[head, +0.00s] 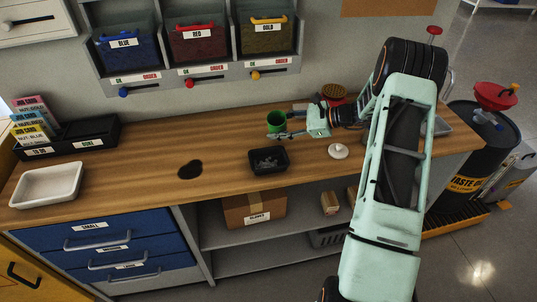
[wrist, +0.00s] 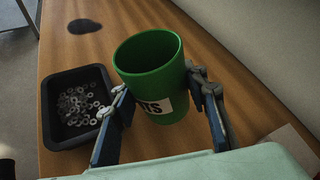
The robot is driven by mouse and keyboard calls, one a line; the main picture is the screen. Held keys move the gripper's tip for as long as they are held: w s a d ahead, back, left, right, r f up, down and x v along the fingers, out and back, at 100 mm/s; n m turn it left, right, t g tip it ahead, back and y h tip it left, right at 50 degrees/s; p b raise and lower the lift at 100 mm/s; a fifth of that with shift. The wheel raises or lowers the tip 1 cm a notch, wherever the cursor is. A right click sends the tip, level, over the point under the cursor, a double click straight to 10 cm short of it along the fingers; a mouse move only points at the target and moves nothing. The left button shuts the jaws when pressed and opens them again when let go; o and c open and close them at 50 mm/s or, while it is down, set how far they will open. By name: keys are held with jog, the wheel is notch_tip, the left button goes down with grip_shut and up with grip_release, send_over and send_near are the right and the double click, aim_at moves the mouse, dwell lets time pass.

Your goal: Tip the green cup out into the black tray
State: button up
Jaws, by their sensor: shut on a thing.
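The green cup (head: 276,121) is between the fingers of my gripper (head: 285,128), over the back of the wooden bench. In the wrist view the cup (wrist: 150,65) has a white label, partly hidden by a finger, and both fingers (wrist: 165,100) close on its sides. It looks roughly upright; I see only dark green wall inside, and its bottom is hidden. The small black tray (head: 284,166) lies on the bench in front of the cup. In the wrist view the tray (wrist: 48,110) is left of the cup and holds many small grey rings.
A white lidded disc (head: 338,151) lies right of the tray. A dark round spot (head: 190,169) marks the bench on the left. A white dish (head: 47,185) and a black card box (head: 90,138) stand further left. Wall bins (head: 198,45) hang behind.

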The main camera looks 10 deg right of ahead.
jog(key=shift+w+d+f+m+g+b, duration=0.1)
jog(key=shift+w+f+m+g+b, duration=0.15)
jog(key=shift+f, duration=0.25)
jog(key=shift+w+d+f+m+g+b, duration=0.1)
jog(key=shift+w+f+m+g, duration=0.1)
jog(key=shift+f+m, duration=0.25)
jog(key=shift+w+d+f+m+g+y, duration=0.15)
jog(key=shift+w+d+m+g+y, duration=0.05)
jog(key=shift+w+m+g+y, duration=0.25)
jog(key=shift+s+d, duration=0.1)
